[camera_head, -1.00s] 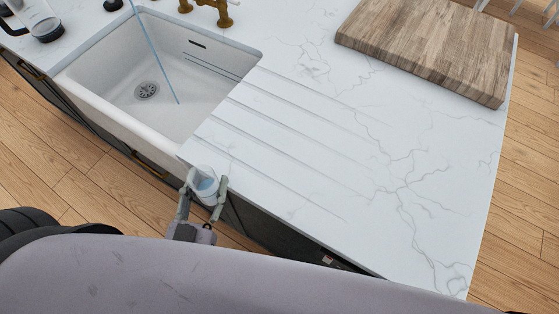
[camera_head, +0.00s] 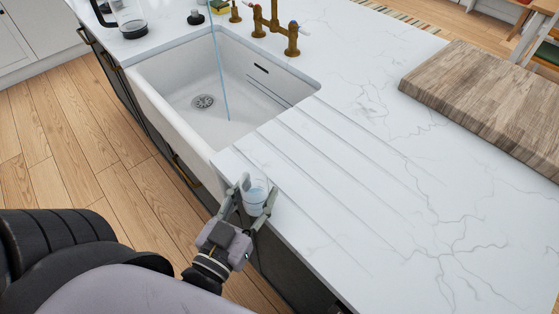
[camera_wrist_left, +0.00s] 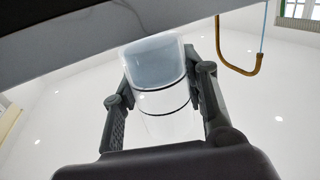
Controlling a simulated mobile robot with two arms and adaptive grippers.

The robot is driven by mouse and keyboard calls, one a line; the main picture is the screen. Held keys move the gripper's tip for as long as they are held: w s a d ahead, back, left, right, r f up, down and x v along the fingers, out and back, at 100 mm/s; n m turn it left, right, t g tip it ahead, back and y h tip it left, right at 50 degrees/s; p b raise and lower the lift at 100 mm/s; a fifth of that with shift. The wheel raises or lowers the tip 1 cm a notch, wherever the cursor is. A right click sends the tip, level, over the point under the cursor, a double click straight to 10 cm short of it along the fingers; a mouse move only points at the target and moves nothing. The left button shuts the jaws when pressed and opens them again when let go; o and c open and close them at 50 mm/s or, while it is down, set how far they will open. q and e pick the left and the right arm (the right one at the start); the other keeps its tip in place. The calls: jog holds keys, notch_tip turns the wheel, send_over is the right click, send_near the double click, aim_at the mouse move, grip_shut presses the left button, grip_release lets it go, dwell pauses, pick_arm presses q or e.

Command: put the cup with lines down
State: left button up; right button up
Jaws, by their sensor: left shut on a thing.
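A clear cup (camera_head: 256,196) with a bluish tint is between the fingers of my left gripper (camera_head: 250,200), which is shut on it. In the head view the cup is at the front edge of the white marble counter (camera_head: 400,215), right of the sink. The wrist view shows the cup (camera_wrist_left: 160,85) from below, with dark lines around its side and the fingers on both sides. The counter's underside edge (camera_wrist_left: 100,30) crosses the top of that view. Whether the cup touches the counter cannot be told. My right gripper is not in view.
A white sink (camera_head: 215,90) with a thin blue water stream and a brass faucet (camera_head: 275,22) is behind left. A wooden board (camera_head: 490,95) lies at the back right. A glass jug (camera_head: 128,18) stands far left. The grooved counter right of the cup is clear.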

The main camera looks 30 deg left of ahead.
pick_arm(q)
jog(key=w, duration=0.3)
jog(key=w+p, duration=0.1)
jog(key=w, duration=0.2)
jog(key=shift+w+a+r, duration=0.15)
jog(key=shift+w+a, duration=0.05)
jog(key=shift+w, duration=0.05)
jog(key=w+p, duration=0.1)
jog(key=w, duration=0.3)
jog(key=shift+w+a, duration=0.15)
jog(key=shift+w, duration=0.05)
jog(key=shift+p, duration=0.4)
jog(key=shift+s, duration=0.1)
jog(key=shift+f, duration=0.2)
jog(key=shift+f, duration=0.15)
jog(key=o, duration=1.2)
jog(key=shift+o, duration=0.2)
